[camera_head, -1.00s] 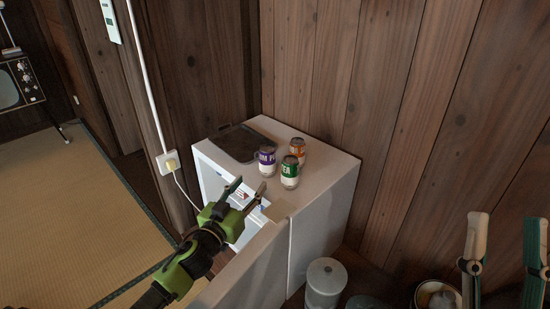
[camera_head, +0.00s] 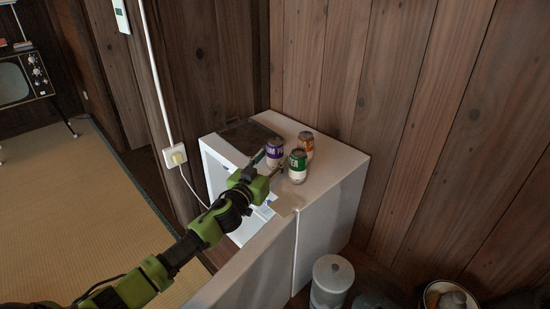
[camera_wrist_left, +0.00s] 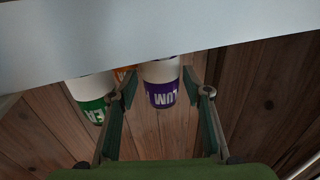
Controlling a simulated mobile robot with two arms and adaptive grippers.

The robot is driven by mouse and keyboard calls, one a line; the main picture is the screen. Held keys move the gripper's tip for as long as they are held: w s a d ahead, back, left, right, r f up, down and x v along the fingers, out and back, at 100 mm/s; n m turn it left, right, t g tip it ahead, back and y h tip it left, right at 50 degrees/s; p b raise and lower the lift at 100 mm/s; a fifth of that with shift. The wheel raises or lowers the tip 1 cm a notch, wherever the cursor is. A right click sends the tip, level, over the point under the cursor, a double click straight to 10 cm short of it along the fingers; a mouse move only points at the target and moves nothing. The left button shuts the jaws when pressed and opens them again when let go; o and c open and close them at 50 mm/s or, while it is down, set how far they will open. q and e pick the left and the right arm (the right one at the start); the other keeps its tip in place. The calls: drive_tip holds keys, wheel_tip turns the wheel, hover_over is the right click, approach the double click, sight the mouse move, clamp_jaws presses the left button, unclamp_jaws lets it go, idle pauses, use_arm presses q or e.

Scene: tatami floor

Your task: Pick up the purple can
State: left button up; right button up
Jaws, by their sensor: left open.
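The purple can (camera_head: 275,148), with a white band, stands upright on top of the white fridge (camera_head: 330,180). My left gripper (camera_head: 269,163) is open at its near side, one finger left of the can, the other near the gap beside the green can. In the left wrist view, upside down, the purple can (camera_wrist_left: 162,94) appears between the two open fingers (camera_wrist_left: 160,90), with space on both sides. I cannot tell whether either finger touches it. My right gripper is not in view.
A green can (camera_head: 297,168) stands close to the right of the purple one, an orange can (camera_head: 306,144) behind it. A dark tray (camera_head: 245,134) lies at the back left. The fridge door (camera_head: 255,262) stands open beneath my left arm. A wooden wall is behind.

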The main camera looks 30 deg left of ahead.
use_arm(q)
drive_tip(key=shift+w+a+b, duration=0.1)
drive_tip(key=shift+w+b, duration=0.2)
drive_tip(key=shift+w, duration=1.15)
drive_tip(key=c, duration=1.1)
drive_tip(key=shift+o, duration=0.2)
